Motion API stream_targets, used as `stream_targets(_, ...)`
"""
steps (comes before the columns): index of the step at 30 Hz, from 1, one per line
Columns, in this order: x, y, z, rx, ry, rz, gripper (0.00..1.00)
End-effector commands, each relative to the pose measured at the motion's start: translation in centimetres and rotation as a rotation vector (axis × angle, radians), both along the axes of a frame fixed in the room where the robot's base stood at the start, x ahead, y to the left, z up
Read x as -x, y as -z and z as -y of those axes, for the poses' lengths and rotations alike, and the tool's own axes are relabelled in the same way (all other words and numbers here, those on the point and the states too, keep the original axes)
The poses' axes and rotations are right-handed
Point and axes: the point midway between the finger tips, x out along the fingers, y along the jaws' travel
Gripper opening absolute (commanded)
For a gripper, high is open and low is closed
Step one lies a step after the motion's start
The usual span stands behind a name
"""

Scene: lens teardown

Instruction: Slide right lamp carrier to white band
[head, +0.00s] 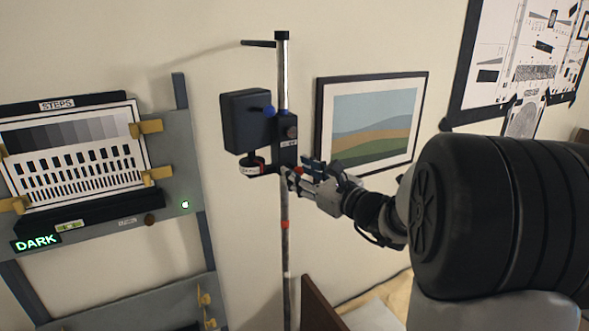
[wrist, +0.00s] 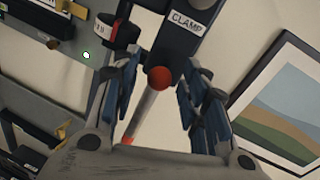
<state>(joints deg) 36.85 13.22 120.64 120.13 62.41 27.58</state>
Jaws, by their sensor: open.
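The lamp carrier (head: 285,152) is a dark block on an upright pole (head: 284,255), with a black lamp box (head: 246,120) and a blue knob (head: 269,111) on its left. In the wrist view the carrier's block (wrist: 180,45) bears a CLAMP label. A red ball knob (wrist: 159,79) sticks out from it. My gripper (head: 297,178) is at the carrier's lower right. In the wrist view my gripper (wrist: 165,85) is open, its fingers either side of the red knob, apart from it. A red band (head: 285,224) and a small pale band (head: 286,275) mark the pole below the carrier.
A framed landscape (head: 372,120) hangs on the wall behind my gripper. A brown wooden edge (head: 318,308) is low, right of the pole.

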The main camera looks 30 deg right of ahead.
Motion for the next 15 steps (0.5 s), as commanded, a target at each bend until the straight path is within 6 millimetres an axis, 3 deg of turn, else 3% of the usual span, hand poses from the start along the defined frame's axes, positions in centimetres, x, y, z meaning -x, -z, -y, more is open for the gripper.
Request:
stream_targets(12, -0.98, 0.03, -0.26, 0.0, 0.0, 0.0, 0.41)
stream_targets(15, -0.96, 0.03, -0.25, 0.0, 0.0, 0.0, 0.35)
